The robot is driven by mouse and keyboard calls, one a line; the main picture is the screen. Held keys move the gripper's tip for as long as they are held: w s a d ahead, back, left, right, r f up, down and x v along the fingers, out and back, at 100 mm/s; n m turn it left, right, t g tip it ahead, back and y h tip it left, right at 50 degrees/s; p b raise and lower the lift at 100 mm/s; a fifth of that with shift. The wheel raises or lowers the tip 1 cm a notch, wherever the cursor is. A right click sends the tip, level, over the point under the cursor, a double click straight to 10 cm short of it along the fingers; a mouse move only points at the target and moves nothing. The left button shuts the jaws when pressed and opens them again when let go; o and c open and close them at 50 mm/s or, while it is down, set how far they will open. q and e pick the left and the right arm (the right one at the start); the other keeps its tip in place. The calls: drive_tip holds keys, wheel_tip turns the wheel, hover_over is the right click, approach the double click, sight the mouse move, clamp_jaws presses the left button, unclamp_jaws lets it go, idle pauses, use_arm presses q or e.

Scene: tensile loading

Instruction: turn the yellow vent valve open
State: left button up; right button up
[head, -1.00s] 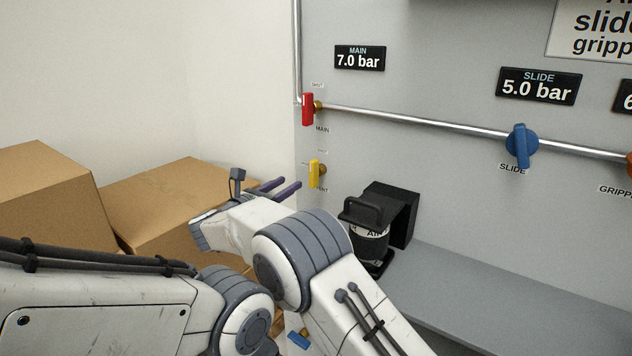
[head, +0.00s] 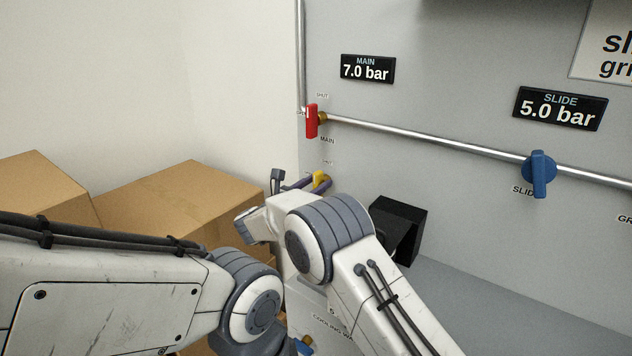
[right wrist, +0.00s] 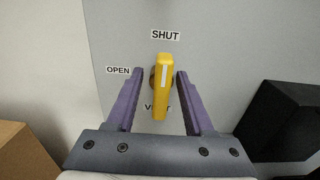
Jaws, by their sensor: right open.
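The yellow vent valve (head: 321,182) is on the grey panel below the red main valve. In the right wrist view its yellow handle (right wrist: 165,88) stands about upright, with its white stripe towards the SHUT label (right wrist: 166,35). The OPEN label (right wrist: 118,70) is to its left. The VENT label below is partly covered by the handle. My right gripper (right wrist: 158,85) is open, one purple finger on each side of the handle, with visible gaps. In the head view the right gripper (head: 310,184) partly hides the valve. My left gripper is out of view.
The red main valve (head: 312,121) is close above, on a metal pipe (head: 430,138). A blue slide valve (head: 538,172) is further right. A black bracket (head: 412,214) projects from the panel right of my gripper. Cardboard boxes (head: 180,208) stand at left.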

drive_tip(key=shift+d, duration=0.2)
clamp_jaws()
